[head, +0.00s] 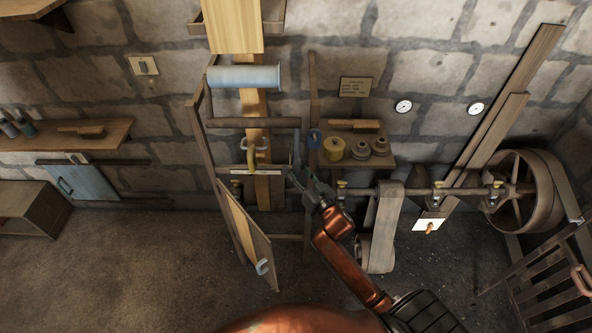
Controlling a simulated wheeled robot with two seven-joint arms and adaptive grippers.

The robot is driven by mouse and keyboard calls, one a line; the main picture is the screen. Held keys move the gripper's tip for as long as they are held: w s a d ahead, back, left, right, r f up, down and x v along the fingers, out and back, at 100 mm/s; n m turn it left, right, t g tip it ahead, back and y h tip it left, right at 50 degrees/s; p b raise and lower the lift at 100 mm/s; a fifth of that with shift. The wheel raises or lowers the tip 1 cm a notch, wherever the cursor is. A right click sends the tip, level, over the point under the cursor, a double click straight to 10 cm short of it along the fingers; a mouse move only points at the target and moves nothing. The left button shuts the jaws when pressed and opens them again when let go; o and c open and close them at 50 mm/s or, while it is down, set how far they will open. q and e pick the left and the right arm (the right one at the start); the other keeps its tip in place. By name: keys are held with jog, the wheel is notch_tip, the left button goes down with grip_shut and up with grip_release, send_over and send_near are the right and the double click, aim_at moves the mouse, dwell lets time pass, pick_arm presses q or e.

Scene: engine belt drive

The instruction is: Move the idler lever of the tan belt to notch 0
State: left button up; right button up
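The tan belt (233,27) runs down from the top of the view, passes behind the blue-grey roller (243,77) and shows again below it. My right gripper (294,174) is to the right of the handle and the strip, apart from the handle. Its fingers are small and dark, so its opening is unclear. My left gripper is out of view.
A hinged wooden panel (249,235) hangs at the frame's lower left. A shelf (384,162) with pots and a brush is to the right. A shaft (408,190) carries another belt (383,226) and a large wheel (518,193). The left floor is clear.

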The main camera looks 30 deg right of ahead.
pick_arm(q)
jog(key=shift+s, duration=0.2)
pick_arm(e)
grip_shut()
dwell(0.3)
